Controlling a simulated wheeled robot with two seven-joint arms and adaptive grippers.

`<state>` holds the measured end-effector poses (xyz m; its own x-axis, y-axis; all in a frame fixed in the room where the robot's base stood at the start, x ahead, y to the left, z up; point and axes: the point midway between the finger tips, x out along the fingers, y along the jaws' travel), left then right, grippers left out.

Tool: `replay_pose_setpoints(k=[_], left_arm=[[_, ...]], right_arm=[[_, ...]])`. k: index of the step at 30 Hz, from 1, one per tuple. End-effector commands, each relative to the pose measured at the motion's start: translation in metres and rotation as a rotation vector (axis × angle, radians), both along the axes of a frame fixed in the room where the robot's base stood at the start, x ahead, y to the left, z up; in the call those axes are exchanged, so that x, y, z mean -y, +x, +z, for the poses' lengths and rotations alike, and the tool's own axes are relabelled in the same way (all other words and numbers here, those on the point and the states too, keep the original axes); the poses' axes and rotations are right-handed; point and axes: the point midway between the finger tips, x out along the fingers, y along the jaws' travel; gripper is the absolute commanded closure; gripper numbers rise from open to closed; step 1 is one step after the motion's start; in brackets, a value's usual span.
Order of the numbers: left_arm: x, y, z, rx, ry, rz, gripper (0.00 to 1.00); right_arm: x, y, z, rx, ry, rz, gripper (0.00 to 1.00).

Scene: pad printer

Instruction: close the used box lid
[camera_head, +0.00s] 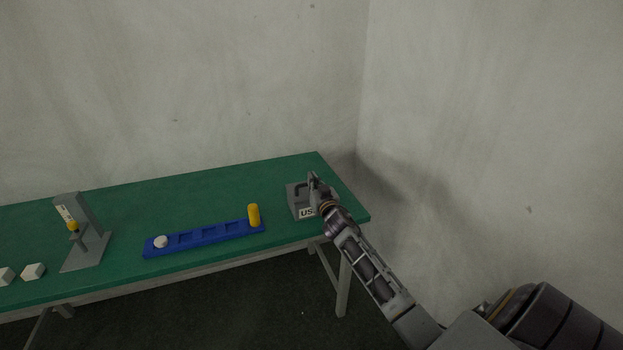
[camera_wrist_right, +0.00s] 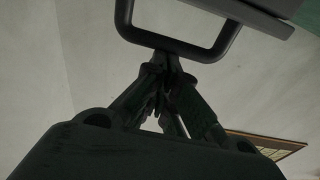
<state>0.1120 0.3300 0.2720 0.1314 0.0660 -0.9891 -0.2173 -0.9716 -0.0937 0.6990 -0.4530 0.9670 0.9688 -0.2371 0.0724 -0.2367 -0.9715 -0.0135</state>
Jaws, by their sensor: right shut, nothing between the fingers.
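The used box (camera_head: 292,206) is a small grey box near the right end of the green table, with a white label reading "US" and the rest hidden by my arm. A dark loop handle (camera_head: 298,187) shows at its top. In the right wrist view the handle (camera_wrist_right: 208,52) hangs from a grey slab (camera_wrist_right: 262,14), seemingly the lid. My right gripper (camera_head: 312,177) is over the box's right side, shut and empty. Its fingertips (camera_wrist_right: 166,62) are at the handle's bar; I cannot tell if they touch. How far the lid stands open is unclear. My left gripper is out of view.
A blue tray (camera_head: 205,241) with a white piece (camera_head: 161,242) and a yellow cylinder (camera_head: 254,215) lies left of the box. A grey pad printer (camera_head: 84,225) and white blocks (camera_head: 33,271) are further left. Walls stand behind and to the right.

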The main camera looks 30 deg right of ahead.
Motion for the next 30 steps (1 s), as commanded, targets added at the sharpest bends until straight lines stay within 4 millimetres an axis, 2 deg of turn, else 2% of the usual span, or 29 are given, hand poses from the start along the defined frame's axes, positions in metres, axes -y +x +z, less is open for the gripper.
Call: replay_pose_setpoints(k=[30], left_arm=[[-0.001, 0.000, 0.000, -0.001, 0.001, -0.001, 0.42]], right_arm=[[-0.021, -0.084, -0.007, -0.001, 0.001, -0.001, 1.00]])
